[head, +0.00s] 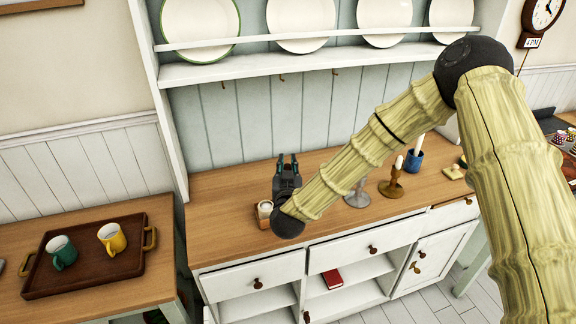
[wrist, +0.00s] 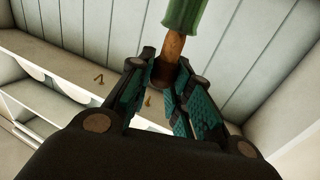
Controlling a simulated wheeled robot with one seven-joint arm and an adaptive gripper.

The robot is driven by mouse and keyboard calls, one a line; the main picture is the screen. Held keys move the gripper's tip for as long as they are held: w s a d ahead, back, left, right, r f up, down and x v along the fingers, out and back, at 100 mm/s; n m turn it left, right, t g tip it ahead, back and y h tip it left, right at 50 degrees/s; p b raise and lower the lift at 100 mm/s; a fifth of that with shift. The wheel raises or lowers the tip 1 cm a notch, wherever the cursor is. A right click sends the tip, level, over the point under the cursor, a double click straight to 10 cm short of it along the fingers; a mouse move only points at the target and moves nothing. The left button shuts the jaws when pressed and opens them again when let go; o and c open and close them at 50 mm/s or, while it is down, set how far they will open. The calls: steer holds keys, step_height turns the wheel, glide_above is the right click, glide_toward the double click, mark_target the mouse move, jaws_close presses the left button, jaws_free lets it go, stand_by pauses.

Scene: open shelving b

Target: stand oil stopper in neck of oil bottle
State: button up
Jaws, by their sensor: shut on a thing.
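My gripper (head: 288,158) reaches over the wooden counter toward the back boards, fingers pointing away from the head camera. In the wrist view my gripper (wrist: 164,72) has its teal-padded fingers closed around a brown, wood-like piece, which I take for the oil stopper (wrist: 173,48). A green, lipped shape at the top edge looks like the neck of the oil bottle (wrist: 184,14). The brown piece meets its lip in the picture; I cannot tell how deep it sits, if at all.
A small light-topped jar (head: 265,210) stands close to my wrist. Candle holders (head: 391,188) and a blue cup (head: 414,161) stand to the right. A tray (head: 88,262) with two mugs is on the left table. A plate shelf (head: 310,62) overhangs the counter.

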steer(key=shift+f+b, duration=0.8)
steer(key=shift+f, duration=0.35)
stand_by(0.9)
stand_by(0.3)
steer(key=o, duration=0.8)
steer(key=shift+c, duration=0.2)
steer(key=shift+s, duration=0.1)
